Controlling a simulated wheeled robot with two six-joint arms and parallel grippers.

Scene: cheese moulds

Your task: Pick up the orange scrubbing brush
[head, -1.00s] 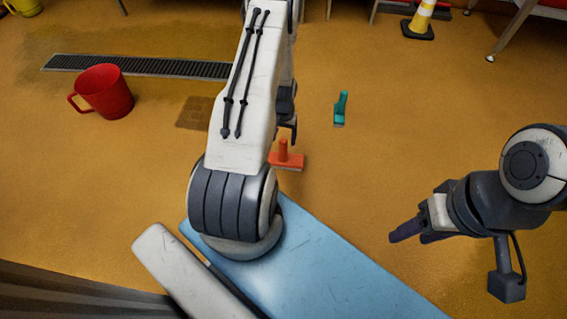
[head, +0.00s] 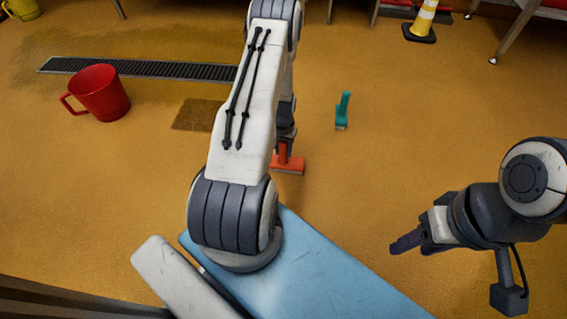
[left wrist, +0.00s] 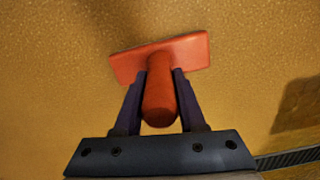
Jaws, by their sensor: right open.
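The orange scrubbing brush (head: 290,164) is on the ochre floor, just beyond the blue panel, partly hidden behind my left arm in the head view. In the left wrist view the brush (left wrist: 190,52) shows its flat head across the top and its round handle pointing toward the camera. My left gripper (left wrist: 160,78) has one dark finger on each side of the handle, close against it, and looks shut on it. The brush appears still at floor level. My right gripper (head: 408,243) is open and empty above the floor at the right.
A teal brush (head: 342,112) stands on the floor beyond and right of the orange one. A red mug (head: 98,92) is at the left near a floor drain (head: 150,68). A yellow cone (head: 422,22) and table legs are at the back. The floor between is clear.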

